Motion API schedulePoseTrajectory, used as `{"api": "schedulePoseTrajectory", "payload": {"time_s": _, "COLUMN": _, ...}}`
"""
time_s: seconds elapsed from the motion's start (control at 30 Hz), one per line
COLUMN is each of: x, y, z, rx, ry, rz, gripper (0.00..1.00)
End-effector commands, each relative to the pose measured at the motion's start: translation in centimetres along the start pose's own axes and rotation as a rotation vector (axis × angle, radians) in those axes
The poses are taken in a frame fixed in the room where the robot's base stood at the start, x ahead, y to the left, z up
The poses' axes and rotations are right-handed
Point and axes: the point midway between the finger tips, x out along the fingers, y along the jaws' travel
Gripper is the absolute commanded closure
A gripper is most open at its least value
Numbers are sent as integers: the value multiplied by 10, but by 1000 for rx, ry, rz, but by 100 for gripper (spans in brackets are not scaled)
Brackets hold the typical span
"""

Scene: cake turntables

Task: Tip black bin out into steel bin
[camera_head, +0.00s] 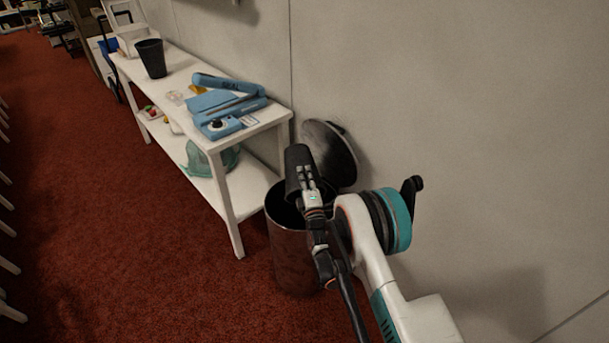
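The steel bin (290,255) is a tall, dark, shiny cylinder on the carpet by the wall. Its round lid (338,150) stands open behind it. My gripper (307,180) is over the bin's mouth and seems shut on a black bin (297,158), a dark tapered container. This black bin is above the right part of the opening and looks steeply tipped, narrow end up. Its mouth and any contents are hidden, and the fingertips are small. A second black bin (151,60) stands upright on the white table.
The white table (272,117) stands left of the steel bin, along the wall. A teal item (213,160) lies on the lower shelf. Red carpet (140,250) is clear at left.

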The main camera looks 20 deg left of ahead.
Motion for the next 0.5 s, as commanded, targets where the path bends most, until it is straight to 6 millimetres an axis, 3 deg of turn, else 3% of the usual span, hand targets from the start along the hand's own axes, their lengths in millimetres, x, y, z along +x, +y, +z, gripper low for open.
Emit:
{"api": "schedulePoseTrajectory", "payload": {"time_s": 0.17, "x": 1, "y": 3, "z": 0, "rx": 0, "ry": 0, "rz": 1, "gripper": 100}}
{"api": "schedulePoseTrajectory", "payload": {"time_s": 0.33, "x": 5, "y": 19, "z": 0, "rx": 0, "ry": 0, "rz": 0, "gripper": 100}}
{"api": "schedulePoseTrajectory", "payload": {"time_s": 0.5, "x": 0, "y": 1, "z": 0, "rx": 0, "ry": 0, "rz": 0, "gripper": 100}}
